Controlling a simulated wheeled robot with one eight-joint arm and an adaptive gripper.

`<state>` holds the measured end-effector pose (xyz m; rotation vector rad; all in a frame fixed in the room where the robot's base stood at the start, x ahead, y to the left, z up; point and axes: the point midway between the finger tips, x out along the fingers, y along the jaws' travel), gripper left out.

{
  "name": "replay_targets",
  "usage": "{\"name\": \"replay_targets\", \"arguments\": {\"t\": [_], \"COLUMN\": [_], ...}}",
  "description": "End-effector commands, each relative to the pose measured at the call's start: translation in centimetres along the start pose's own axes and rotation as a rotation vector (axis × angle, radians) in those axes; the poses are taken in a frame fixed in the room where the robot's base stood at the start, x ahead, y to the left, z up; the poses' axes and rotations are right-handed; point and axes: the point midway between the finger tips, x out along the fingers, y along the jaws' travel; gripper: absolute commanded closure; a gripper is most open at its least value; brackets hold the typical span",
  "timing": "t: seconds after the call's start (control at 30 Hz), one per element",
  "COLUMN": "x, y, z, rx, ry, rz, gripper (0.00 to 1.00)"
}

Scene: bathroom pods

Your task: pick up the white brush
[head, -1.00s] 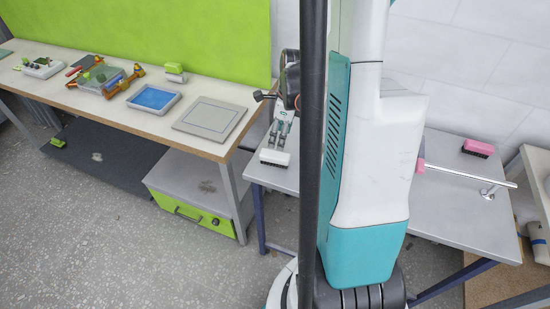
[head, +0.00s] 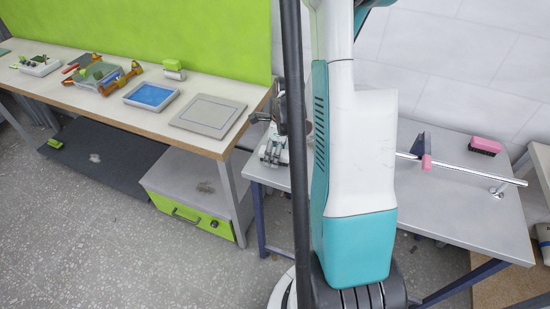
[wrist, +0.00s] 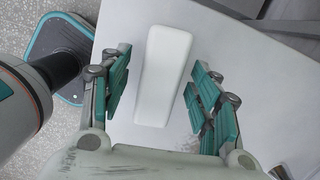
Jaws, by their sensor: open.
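The white brush (wrist: 165,75) lies on the grey table, its smooth white top facing the wrist camera. My gripper (wrist: 161,62) is open, with one teal-padded finger on each side of the brush. Gaps show between the brush and both fingers in the wrist view. In the head view my gripper (head: 271,152) is low over the left end of the table (head: 463,222), left of my dark column. The brush cannot be made out clearly there, as my gripper covers its place.
A pink brush (head: 485,146) and a metal rail (head: 470,171) with a pink-ended tool (head: 426,162) are on the table's right part. Left stands a wooden bench with a grey panel (head: 208,115), a blue tray (head: 152,96) and tools. A wall closes the back.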

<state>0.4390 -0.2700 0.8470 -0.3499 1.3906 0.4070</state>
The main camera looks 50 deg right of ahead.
Motion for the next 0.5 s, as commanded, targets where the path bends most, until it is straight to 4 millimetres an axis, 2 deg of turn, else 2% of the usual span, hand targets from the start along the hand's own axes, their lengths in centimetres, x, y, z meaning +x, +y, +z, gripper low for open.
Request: {"name": "replay_targets", "arguments": {"t": [0.1,0.3,0.33,0.5], "x": [-0.12,-0.13,-0.13,-0.13], "y": [0.01,0.00,0.00,-0.01], "z": [0.01,0.00,0.00,0.00], "rx": [0.000,0.000,0.000,0.000], "ry": [0.000,0.000,0.000,0.000], "rz": [0.000,0.000,0.000,0.000], "gripper": [0.43,0.89,0.92,0.92]}}
